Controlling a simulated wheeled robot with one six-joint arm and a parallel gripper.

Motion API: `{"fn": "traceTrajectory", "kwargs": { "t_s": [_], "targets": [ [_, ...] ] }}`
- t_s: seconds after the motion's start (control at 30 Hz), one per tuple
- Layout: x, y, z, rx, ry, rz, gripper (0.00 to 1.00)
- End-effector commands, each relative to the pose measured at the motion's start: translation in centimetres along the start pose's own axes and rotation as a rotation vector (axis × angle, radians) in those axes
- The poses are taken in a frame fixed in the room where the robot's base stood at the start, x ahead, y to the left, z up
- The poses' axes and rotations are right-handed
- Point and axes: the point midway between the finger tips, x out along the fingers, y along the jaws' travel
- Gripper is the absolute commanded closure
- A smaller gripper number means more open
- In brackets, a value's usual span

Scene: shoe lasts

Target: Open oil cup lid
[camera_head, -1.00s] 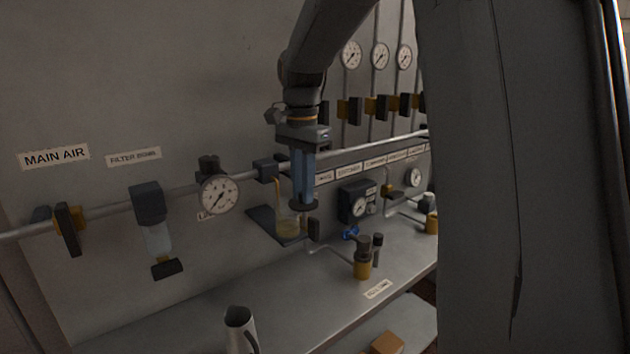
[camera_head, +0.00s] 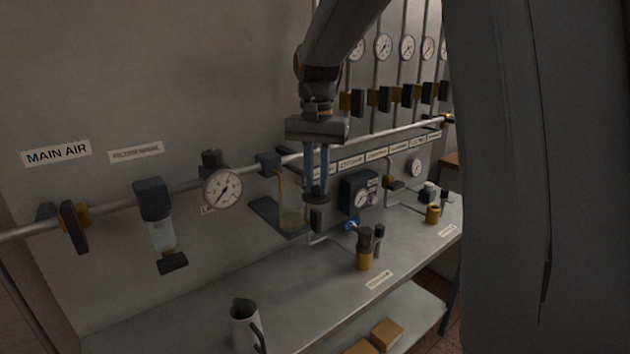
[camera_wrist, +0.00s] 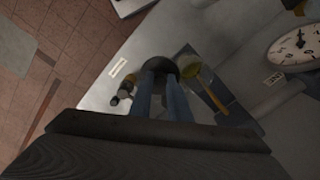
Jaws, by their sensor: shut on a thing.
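My gripper (camera_head: 317,193) is shut on a dark, round, lid-like piece (camera_wrist: 160,65), held between its two blue fingers. In the head view the piece is at the fingertips, in front of the wall and above the bench. A brass cup with a dark top (camera_head: 363,259) stands on the bench to the lower right. I cannot tell which cup the held piece belongs to.
A grey jug (camera_head: 244,325) stands at the bench's front. A pipe with a gauge (camera_head: 222,189) and a filter bowl (camera_head: 161,236) runs along the wall. A dark gauge box (camera_head: 359,194) is right of the gripper. The bench (camera_head: 200,322) is clear between jug and brass cup.

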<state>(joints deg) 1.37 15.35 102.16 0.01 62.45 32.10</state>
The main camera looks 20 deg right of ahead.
Motion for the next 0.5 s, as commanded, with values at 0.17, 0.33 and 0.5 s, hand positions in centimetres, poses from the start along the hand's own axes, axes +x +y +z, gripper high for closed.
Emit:
{"fn": "traceTrajectory", "kwargs": {
  "t_s": [0.17,0.33,0.5],
  "targets": [
    [-0.03,0.02,-0.04,0.0,0.001,-0.001,1.0],
    [-0.03,0.04,-0.05,0.001,0.0,0.0,0.79],
    [-0.02,0.05,-0.04,0.002,0.0,0.0,0.64]
  ]
}}
